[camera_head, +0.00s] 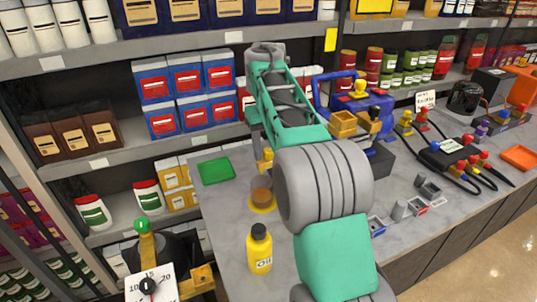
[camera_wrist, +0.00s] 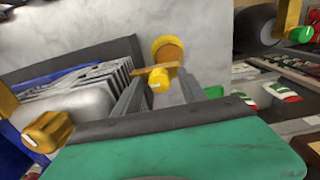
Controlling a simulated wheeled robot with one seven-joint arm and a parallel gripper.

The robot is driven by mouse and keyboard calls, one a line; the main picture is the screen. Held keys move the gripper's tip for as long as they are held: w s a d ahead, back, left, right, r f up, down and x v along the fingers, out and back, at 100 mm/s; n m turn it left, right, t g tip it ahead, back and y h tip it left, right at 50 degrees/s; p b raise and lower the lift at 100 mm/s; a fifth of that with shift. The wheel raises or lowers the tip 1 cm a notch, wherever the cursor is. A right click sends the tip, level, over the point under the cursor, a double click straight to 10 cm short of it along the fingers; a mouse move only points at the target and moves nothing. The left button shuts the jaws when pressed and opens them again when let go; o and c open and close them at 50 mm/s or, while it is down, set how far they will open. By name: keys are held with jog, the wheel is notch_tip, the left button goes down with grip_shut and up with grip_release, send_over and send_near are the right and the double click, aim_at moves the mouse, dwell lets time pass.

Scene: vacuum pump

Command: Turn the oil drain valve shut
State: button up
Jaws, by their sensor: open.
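In the wrist view my gripper (camera_wrist: 161,84) is open, with one grey finger on each side of a small yellow fitting with an orange-brown lever (camera_wrist: 150,72). This looks like the oil drain valve; I cannot tell whether either finger touches it. The lever lies roughly crosswise in the picture. The finned grey body of the pump (camera_wrist: 85,100) is at left, with a larger yellow knob (camera_wrist: 48,131) near it. In the head view my arm hides much of the blue pump (camera_head: 378,103), and my fingertips cannot be made out.
A round brown-topped container with a yellow rim (camera_head: 262,199) stands on the grey counter, also seen beyond the valve in the wrist view (camera_wrist: 167,48). A yellow oil bottle (camera_head: 259,249) stands nearer. A green tray (camera_head: 216,170) lies at left. Stocked shelves rise behind.

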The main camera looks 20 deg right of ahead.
jog(key=shift+r, duration=0.1)
grip_shut()
dwell(0.4)
